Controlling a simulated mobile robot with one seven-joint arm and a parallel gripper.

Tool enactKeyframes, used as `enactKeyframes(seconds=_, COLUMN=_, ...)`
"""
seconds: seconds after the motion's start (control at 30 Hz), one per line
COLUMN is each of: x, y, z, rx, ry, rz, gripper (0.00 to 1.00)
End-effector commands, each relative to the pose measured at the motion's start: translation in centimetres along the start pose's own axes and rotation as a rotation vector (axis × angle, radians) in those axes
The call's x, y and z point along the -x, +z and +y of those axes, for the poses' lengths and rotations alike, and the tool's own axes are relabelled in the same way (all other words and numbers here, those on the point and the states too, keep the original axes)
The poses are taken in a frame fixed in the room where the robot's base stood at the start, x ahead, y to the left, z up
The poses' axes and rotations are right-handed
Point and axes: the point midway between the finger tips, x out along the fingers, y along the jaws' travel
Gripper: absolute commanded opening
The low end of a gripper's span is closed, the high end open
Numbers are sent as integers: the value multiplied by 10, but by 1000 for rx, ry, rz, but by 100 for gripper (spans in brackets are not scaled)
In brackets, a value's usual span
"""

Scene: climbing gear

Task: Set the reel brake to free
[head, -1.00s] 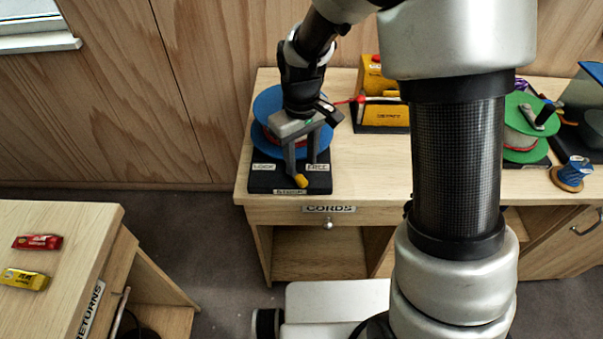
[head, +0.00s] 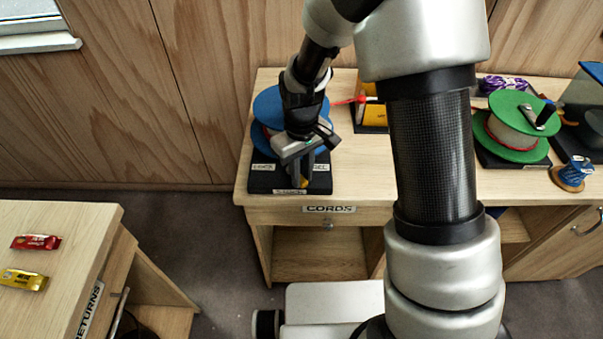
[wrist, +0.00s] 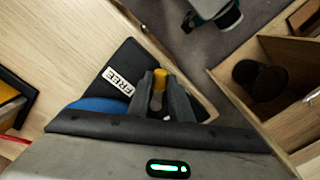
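The blue reel (head: 268,105) stands on a black base (head: 322,182) on the wooden bench, with a label at left, a FREE label at right and another at the front edge. The brake lever's yellow tip (head: 302,183) is near the front middle of the base. In the wrist view the yellow tip (wrist: 160,76) sits between my fingers, with the FREE label (wrist: 118,81) to its left. My gripper (head: 301,172) points down over the base, its fingers close together on either side of the lever. The lever's pivot is hidden.
A yellow box (head: 374,112) on a black stand is right of the reel, with a red cord end between. A green reel (head: 516,125) and a blue spool (head: 572,172) are farther right. A returns table (head: 70,240) with two packets is at left.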

Motion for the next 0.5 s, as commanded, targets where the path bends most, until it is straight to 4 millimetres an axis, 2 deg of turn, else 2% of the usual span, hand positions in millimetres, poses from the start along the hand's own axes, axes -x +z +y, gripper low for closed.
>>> enactKeyframes(seconds=0.23, x=0, y=-1, z=8, rx=148, ry=-1, rz=1, gripper=0)
enactKeyframes(seconds=0.5, x=1, y=-1, z=8, rx=167, ry=1, rz=1, gripper=0)
